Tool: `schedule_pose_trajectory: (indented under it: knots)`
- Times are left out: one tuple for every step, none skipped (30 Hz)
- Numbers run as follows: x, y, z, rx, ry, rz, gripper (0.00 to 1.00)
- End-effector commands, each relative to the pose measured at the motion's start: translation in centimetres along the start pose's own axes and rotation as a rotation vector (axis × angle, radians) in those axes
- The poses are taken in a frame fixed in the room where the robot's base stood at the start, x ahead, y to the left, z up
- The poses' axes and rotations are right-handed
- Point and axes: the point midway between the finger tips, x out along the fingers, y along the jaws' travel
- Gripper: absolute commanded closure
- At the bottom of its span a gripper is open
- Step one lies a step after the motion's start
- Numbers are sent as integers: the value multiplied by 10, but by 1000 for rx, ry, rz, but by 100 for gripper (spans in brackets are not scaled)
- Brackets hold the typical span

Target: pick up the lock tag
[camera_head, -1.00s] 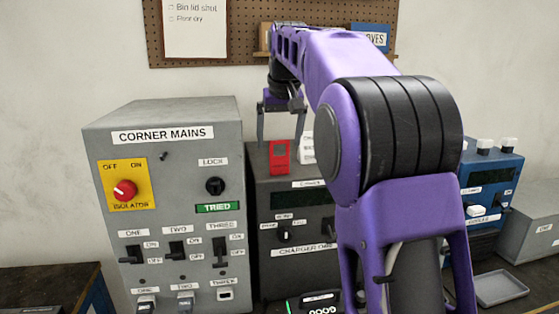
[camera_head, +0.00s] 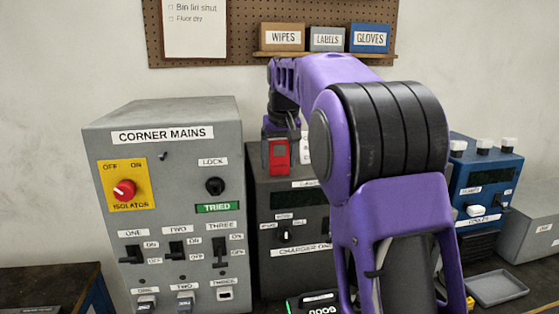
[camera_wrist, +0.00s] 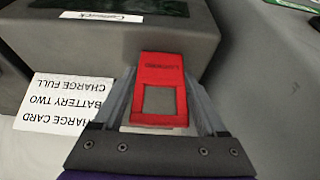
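The lock tag (camera_head: 278,157) is a red tag with a square window. It is upright at the upper left of the dark charger box in the head view. In the wrist view the tag (camera_wrist: 161,72) stands between the two grey fingers, which lie close against its left and right sides. My gripper (camera_wrist: 161,100) looks shut on the tag; in the head view my gripper (camera_head: 277,140) reaches down around it. Whether the tag touches the box is hard to tell.
The grey Corner Mains box (camera_head: 165,225) stands close on the left, with a red isolator knob (camera_head: 124,190). The charger box (camera_head: 290,262) is right below the tag. A white card (camera_wrist: 65,103) lies beside the tag. A blue box (camera_head: 485,185) and grey tray (camera_head: 497,288) are at right.

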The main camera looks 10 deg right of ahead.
Motion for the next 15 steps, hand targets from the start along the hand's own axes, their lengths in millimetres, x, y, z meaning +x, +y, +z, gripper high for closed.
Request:
schedule_pose_trajectory:
  knots:
    - [0,0,0,0,0,0,37]
    - [0,0,0,0,0,0,42]
    - [0,0,0,0,0,0,49]
    - [0,0,0,0,0,0,55]
    - [0,0,0,0,0,0,60]
    - [0,0,0,0,0,0,67]
    - [0,0,0,0,0,0,73]
    - [0,0,0,0,0,0,78]
    - [0,0,0,0,0,0,85]
    - [0,0,0,0,0,0,90]
    - [0,0,0,0,0,0,90]
    - [0,0,0,0,0,0,90]
    - [0,0,0,0,0,0,90]
    - [0,0,0,0,0,0,90]
    - [0,0,0,0,0,0,90]
